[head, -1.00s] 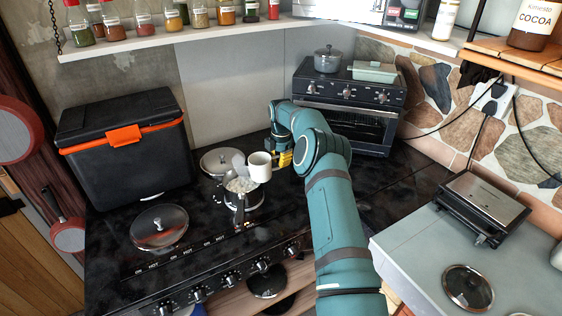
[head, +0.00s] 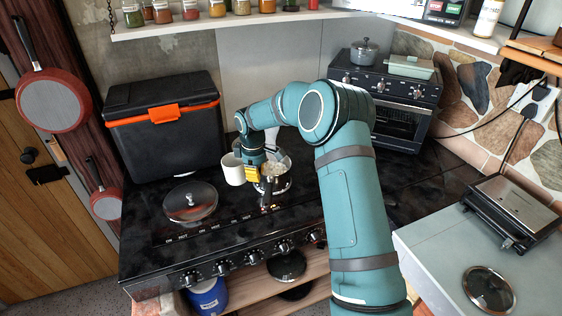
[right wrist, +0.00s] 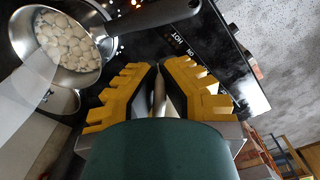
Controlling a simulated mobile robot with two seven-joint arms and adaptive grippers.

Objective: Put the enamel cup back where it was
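The enamel cup (head: 233,171) is white and upright, just left of the saucepan in the head view. My right gripper (head: 252,173) is at the cup's right side, pointing down, and the two have moved together. In the right wrist view its yellow fingers (right wrist: 160,80) are close together around a thin pale piece (right wrist: 158,94), likely the cup's handle. The cup's body is not clear there. I cannot tell whether the cup's base touches the stove top. My left gripper is not in view.
The saucepan (head: 277,184) with white chunks stands right beside the gripper; its handle points to the front. A lidded pan (head: 190,203) lies front left on the black stove top (head: 150,225). A black cooler box (head: 165,135) stands behind. The stove's right side is clear.

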